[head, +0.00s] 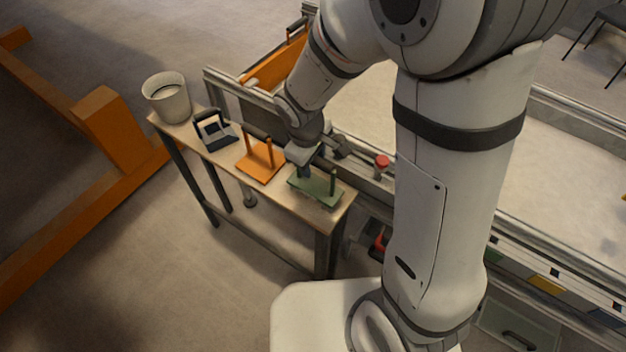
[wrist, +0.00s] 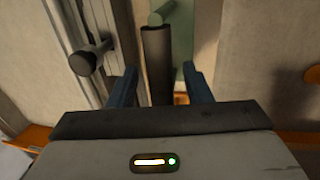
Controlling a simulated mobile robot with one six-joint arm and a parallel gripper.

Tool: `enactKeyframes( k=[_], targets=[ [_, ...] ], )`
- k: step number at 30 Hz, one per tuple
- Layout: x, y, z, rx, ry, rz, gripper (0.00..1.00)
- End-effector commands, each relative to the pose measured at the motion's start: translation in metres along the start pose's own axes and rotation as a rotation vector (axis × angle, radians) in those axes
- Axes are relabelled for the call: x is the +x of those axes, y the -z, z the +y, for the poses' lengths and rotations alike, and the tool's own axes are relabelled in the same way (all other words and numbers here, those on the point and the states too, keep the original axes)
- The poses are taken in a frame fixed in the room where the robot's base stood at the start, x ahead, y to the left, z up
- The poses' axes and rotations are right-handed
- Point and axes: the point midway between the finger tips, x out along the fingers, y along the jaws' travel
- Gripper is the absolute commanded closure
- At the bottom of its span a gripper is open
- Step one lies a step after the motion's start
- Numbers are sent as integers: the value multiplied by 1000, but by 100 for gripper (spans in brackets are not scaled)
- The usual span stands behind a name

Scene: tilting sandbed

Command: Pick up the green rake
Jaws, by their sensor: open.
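The green rake (head: 325,189) is at the near right end of a narrow bench, seen in the head view as a flat green piece with upright posts. My gripper (head: 306,160) is above its left part and hides some of it. In the wrist view, my gripper (wrist: 162,78) is open, with two blue fingers pointing at the bench. A dark grey bar (wrist: 157,60), which looks like the handle, shows between the fingers, with a gap on each side. Green parts of the rake (wrist: 186,45) show beside and beyond the bar.
The bench (head: 336,217) also bears an orange two-post piece (head: 260,164), a dark piece with a bar (head: 216,132) and a white bucket (head: 168,103). The sandbed's frame (head: 232,88) runs close behind it, with a red button (head: 382,161). Open floor lies in front.

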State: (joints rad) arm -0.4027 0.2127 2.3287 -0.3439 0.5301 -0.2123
Motion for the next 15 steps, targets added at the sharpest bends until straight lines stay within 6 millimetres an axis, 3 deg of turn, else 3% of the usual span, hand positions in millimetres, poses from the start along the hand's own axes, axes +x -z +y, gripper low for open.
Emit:
enactKeyframes(
  k=[5, 15],
  targets=[
    [0, 0, 0, 0, 0, 0, 56],
    [0, 0, 0, -1, 0, 0, 84]
  ],
)
